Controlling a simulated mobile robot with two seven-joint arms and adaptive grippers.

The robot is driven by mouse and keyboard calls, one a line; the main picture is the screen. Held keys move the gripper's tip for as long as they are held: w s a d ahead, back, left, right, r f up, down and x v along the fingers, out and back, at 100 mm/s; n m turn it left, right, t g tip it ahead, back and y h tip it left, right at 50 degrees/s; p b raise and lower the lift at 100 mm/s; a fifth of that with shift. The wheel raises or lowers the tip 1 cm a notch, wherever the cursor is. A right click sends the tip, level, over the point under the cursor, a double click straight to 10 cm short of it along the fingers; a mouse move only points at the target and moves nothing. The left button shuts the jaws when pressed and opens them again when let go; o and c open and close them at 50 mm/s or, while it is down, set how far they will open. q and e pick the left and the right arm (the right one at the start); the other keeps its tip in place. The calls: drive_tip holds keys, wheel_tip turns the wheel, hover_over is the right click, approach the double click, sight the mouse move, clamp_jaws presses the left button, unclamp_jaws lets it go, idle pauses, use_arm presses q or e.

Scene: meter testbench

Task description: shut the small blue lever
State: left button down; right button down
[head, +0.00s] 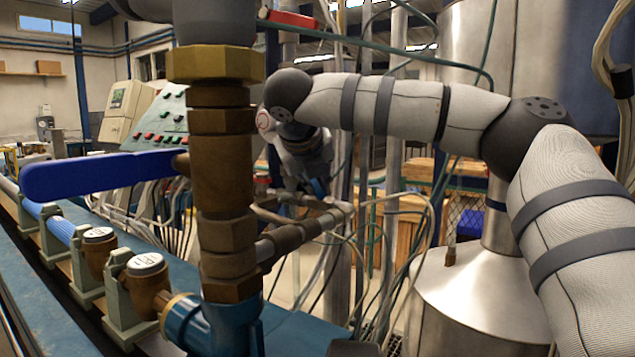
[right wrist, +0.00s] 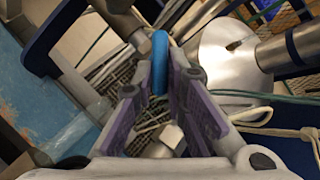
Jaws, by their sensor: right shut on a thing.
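The small blue lever (right wrist: 159,64) lies between the two fingers of my right gripper (right wrist: 160,80) in the right wrist view, its rounded end pointing away from the palm. The gripper is shut on it. In the head view my right gripper (head: 316,184) reaches down behind the thick brass pipe to a thin side pipe (head: 325,218). Only a small bit of blue shows at its fingertips there, so the lever's angle to its pipe is hard to tell. My left gripper is not in view.
A large blue lever (head: 98,175) sticks out left from the thick brass pipe (head: 222,165) in front. Capped meters (head: 144,266) line the bench at left. Loose cables (head: 400,235) hang around the side pipe. A metal tank (head: 475,300) stands at right under my arm.

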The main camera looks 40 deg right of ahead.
drive_tip(key=m, duration=0.1)
drive_tip(key=m+h, duration=0.1)
drive_tip(key=m, duration=0.1)
drive_tip(key=m+g, duration=0.1)
drive_tip(key=m, duration=0.1)
drive_tip(key=shift+w+a+h, duration=0.25)
drive_tip(key=shift+h, duration=0.05)
drive_tip(key=shift+f+m, duration=0.1)
drive_tip(key=shift+m, duration=0.3)
drive_tip(key=c, duration=1.6)
unclamp_jaws()
wheel_tip(320, 180, up, 10)
